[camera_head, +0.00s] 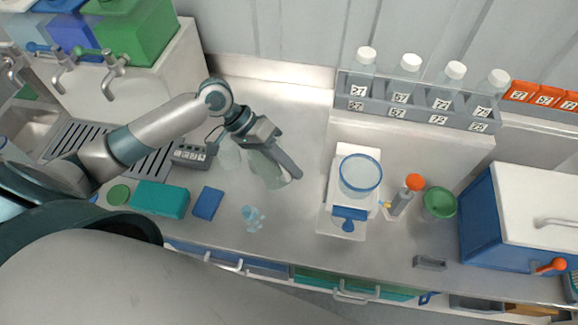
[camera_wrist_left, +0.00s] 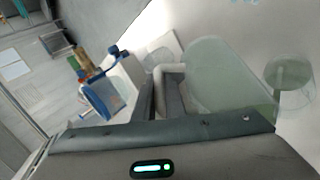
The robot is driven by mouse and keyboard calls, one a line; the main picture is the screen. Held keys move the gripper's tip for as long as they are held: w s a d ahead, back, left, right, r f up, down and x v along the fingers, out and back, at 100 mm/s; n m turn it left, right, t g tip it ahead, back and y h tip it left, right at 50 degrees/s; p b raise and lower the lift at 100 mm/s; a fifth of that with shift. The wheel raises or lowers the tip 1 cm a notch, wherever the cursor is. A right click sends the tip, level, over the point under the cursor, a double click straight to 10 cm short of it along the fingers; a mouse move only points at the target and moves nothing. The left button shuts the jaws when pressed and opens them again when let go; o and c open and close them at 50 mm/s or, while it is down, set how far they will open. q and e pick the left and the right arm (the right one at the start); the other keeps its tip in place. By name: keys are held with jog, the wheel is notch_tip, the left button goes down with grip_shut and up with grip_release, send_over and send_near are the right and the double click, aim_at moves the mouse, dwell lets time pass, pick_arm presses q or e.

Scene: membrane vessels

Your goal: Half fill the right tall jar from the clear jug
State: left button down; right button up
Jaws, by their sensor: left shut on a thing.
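My left gripper (camera_head: 286,162) is shut on the handle of the clear jug (camera_head: 267,170), over the middle of the counter. In the left wrist view the jug (camera_wrist_left: 228,82) is large and greenish, with its pale handle between the fingers (camera_wrist_left: 160,92). I cannot tell its tilt or its liquid level. A faint clear jar (camera_head: 230,153) stands just left of the jug; a clear round vessel (camera_wrist_left: 292,84) also shows beside it in the wrist view. A blue-rimmed clear vessel (camera_head: 360,175) sits on a white stand to the right. I cannot tell which vessel is the right tall jar.
A pale blue splash-like patch (camera_head: 252,218) lies on the counter in front of the jug. A blue block (camera_head: 208,203) and teal block (camera_head: 160,199) lie left. An orange-capped bottle (camera_head: 405,194) and green bowl (camera_head: 439,203) stand right. A rack (camera_head: 415,113) holds several white-capped bottles behind.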

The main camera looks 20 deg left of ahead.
pick_arm(q)
jog(key=shift+w+a+r+n+g+h, duration=0.15)
jog(key=shift+a+r+g+h, duration=0.15)
jog(key=shift+h, duration=0.25)
jog(key=shift+w+a+r+n+g+h, duration=0.15)
jog(key=shift+r+g+h, duration=0.2)
jog(key=shift+h, duration=0.2)
dwell(2.5)
jog(key=shift+t+y, duration=0.25)
jog(key=shift+y, duration=0.25)
jog(key=t+y, duration=0.1)
jog(key=y, duration=0.1)
jog(key=f+m+t+y, duration=0.1)
jog(key=shift+y, duration=0.4)
jog(key=t+y, duration=0.1)
jog(key=m+y, duration=0.1)
jog(key=y, duration=0.1)
jog(key=shift+f+t, duration=0.35)
jog(key=shift+t, duration=0.05)
jog(key=shift+a+f+t+y, duration=0.1)
jog(key=shift+f+t+y, duration=0.1)
jog(key=shift+t+y, duration=0.45)
